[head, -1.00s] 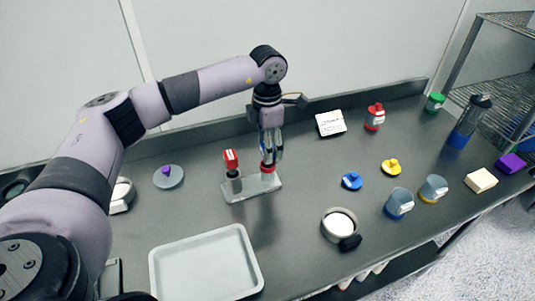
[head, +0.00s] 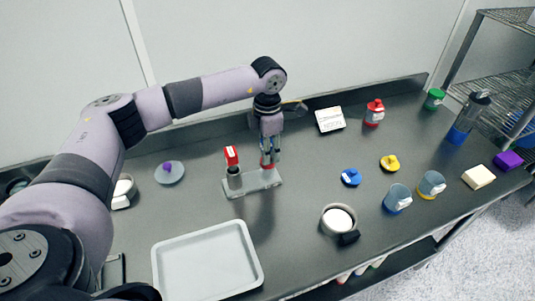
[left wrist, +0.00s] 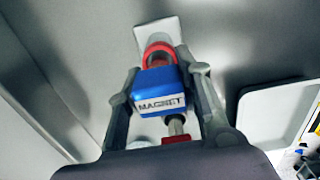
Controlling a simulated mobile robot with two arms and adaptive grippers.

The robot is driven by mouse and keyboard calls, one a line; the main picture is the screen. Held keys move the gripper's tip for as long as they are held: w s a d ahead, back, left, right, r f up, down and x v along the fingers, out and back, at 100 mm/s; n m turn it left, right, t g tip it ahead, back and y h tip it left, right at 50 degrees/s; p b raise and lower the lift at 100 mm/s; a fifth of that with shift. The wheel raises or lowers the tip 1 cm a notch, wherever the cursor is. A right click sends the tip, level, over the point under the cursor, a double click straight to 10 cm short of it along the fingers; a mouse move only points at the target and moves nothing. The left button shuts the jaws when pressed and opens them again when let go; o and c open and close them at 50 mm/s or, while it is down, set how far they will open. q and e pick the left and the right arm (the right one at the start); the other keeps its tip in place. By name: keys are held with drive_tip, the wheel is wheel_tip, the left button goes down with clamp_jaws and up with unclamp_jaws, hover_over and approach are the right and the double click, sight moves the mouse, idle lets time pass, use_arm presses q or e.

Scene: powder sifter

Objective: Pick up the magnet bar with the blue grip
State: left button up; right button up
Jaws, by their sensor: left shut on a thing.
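The blue grip of the magnet bar (left wrist: 160,92), labelled MAGNET, sits between the fingers of my left gripper in the left wrist view. My left gripper (head: 270,153) is shut on this grip, above the right end of a grey stand (head: 254,184). In the head view the fingers mostly hide the blue grip. A red ring (left wrist: 158,53) shows just beyond the grip in the wrist view. I cannot tell whether the bar still touches the stand. A second bar with a red grip (head: 231,155) stands upright at the stand's left end. My right gripper is not in view.
A grey tray (head: 207,262) lies at the front. A round bowl of white powder (head: 338,220) is right of it. Blue (head: 351,177) and yellow (head: 390,163) lids, cups (head: 397,198) and a red-capped bottle (head: 374,112) stand to the right. A wall is behind.

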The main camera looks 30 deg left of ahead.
use_arm(q)
clamp_jaws()
drive_tip(key=shift+r, duration=0.1)
drive_tip(key=shift+w+r, duration=0.1)
drive_tip(key=shift+r, duration=0.4)
wheel_tip(320, 180, up, 19)
drive_tip(key=b, duration=0.3)
drive_tip(key=shift+b, duration=0.3)
